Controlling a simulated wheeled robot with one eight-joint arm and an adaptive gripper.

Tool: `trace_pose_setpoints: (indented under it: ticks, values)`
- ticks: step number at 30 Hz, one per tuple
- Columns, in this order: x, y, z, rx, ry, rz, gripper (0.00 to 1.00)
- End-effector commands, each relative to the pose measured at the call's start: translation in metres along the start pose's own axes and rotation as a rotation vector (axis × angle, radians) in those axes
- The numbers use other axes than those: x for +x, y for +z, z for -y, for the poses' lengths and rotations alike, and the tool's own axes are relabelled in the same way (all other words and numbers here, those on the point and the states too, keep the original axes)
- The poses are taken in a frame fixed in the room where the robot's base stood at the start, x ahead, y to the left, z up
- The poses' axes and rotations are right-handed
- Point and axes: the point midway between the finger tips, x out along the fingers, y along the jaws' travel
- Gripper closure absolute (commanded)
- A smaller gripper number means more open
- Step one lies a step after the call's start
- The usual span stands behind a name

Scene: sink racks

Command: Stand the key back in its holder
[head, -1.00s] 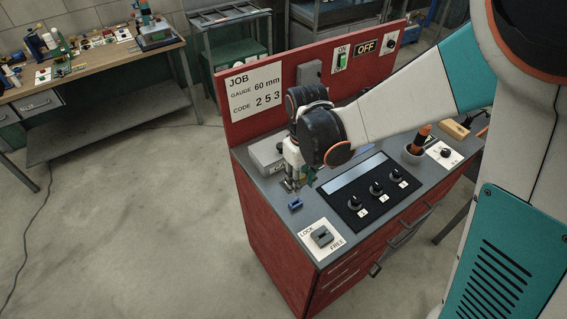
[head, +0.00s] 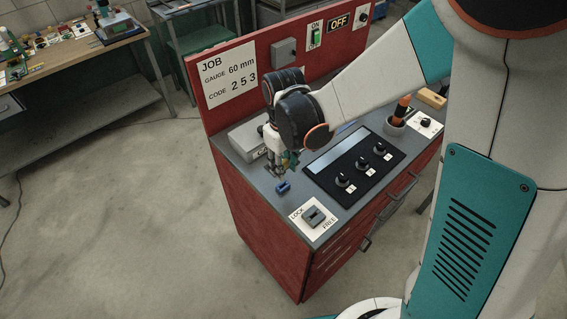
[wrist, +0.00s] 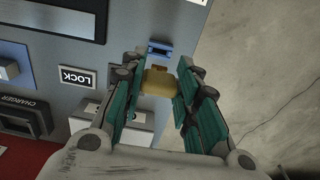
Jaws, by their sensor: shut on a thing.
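My gripper (wrist: 157,84) is shut on a small yellow-tan piece (wrist: 160,82), which I take to be the key; its darker narrow end points toward the blue holder. In the head view my gripper (head: 276,170) is low over the left part of the bench top, and the key is too small to make out. The small blue block (wrist: 160,48), which looks like the key's holder, is on the grey bench top just beyond the key. It also shows in the head view (head: 283,187), just in front of my gripper. A gap shows between key and holder.
The LOCK/FREE switch plate (head: 313,219) is at the front left corner. The dark panel with knobs (head: 353,165) is right of the holder. A grey box (head: 247,140) stands behind my gripper. The bench's left edge is close by. An orange-handled tool stands in a cup (head: 396,122).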

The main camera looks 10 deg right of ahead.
Motion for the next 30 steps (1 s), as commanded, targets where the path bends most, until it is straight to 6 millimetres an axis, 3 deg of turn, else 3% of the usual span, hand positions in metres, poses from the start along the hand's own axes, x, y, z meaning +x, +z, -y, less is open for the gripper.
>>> trace_pose_setpoints:
  ticks: [13,30]
  values:
    - [0.041,0.0,0.0,0.0,0.0,0.0,0.91]
    - [0.043,0.0,0.0,0.0,0.0,0.0,0.91]
